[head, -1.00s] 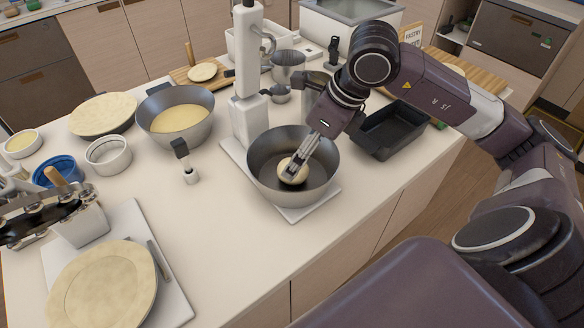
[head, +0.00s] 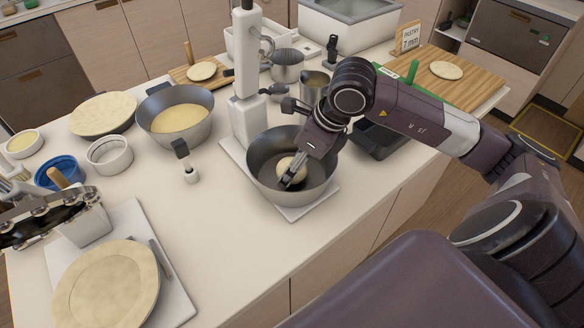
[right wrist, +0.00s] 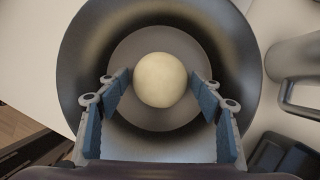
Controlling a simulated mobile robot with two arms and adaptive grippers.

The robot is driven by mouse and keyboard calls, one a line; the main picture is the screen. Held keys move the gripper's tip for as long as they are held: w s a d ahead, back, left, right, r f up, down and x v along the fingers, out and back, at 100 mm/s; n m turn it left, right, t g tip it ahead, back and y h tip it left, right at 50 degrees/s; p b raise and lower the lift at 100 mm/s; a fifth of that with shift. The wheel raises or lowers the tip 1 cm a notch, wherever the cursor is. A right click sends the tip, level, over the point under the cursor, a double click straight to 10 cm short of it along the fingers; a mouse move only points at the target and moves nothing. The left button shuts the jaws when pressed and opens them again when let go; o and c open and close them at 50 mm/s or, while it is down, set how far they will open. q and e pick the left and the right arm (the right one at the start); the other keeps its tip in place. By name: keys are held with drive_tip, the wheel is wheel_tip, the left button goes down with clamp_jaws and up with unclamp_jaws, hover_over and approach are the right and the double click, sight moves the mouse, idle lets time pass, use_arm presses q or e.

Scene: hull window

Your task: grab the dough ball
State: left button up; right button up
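The pale dough ball (head: 289,168) lies in the grey metal mixing bowl (head: 318,187), which stands on the white mixer's base. It shows whole in the right wrist view (right wrist: 160,80), on the bowl's floor. My right gripper (head: 291,179) reaches down into the bowl at the ball. In the right wrist view its two blue-padded fingers (right wrist: 161,95) are spread, one at each side of the ball, with a gap visible on both sides. My left gripper (head: 85,208) is at the left edge of the head view, above the counter; its finger opening is unclear.
The mixer's white column (head: 246,85) rises behind the bowl. A dark pan (head: 378,145) sits right of the bowl, partly under my right arm. A second bowl with yellow batter (head: 180,118) and a dough disc (head: 105,284) are to the left. Bare counter lies in front.

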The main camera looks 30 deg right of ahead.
drive_tip(key=c, duration=0.8)
drive_tip(key=shift+r, duration=0.1)
drive_tip(key=shift+w+r, duration=0.1)
